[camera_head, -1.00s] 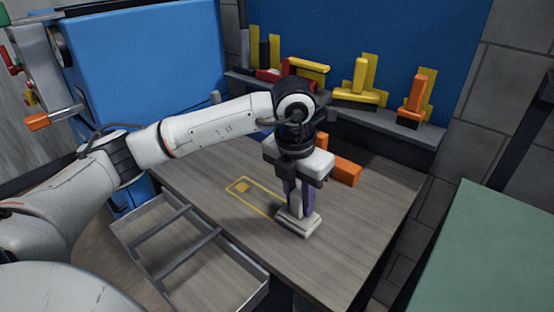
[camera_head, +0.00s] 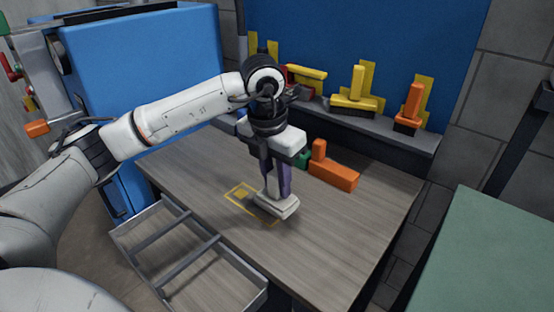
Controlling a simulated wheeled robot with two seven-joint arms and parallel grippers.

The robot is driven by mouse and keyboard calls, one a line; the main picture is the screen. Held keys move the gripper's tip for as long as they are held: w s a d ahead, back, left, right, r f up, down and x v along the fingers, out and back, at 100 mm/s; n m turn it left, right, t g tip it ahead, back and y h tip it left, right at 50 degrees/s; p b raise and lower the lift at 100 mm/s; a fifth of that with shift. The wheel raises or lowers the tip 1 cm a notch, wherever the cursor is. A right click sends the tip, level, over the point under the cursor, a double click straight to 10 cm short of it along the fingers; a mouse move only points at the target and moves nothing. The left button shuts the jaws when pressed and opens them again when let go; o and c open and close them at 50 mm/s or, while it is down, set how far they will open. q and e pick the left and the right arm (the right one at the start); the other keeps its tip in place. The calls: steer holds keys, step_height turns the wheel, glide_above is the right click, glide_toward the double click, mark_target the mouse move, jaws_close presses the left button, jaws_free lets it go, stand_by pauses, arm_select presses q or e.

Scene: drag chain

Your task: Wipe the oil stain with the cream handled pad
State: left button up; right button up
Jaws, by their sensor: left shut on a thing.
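My left gripper (camera_head: 273,184) points down over the table and is shut on the upright handle of the cream handled pad (camera_head: 277,207). The pad's flat base is just above or on the tabletop; I cannot tell whether it touches. It sits over the right part of a yellow outlined rectangle (camera_head: 231,190) on the table. A small yellowish patch (camera_head: 242,194) shows inside the outline, left of the pad. I cannot make out clearly whether this patch is the oil stain. My right gripper is not in view.
An orange block tool (camera_head: 334,178) lies on the table (camera_head: 345,222) right of my gripper, with a green thing (camera_head: 303,158) beside it. A yellow brush (camera_head: 355,103) and an orange brush (camera_head: 409,112) stand on the back ledge. An open divided drawer (camera_head: 212,238) juts out in front.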

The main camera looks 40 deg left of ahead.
arm_select(q)
steer(key=shift+r+p, duration=1.15)
steer(key=shift+r, duration=0.9)
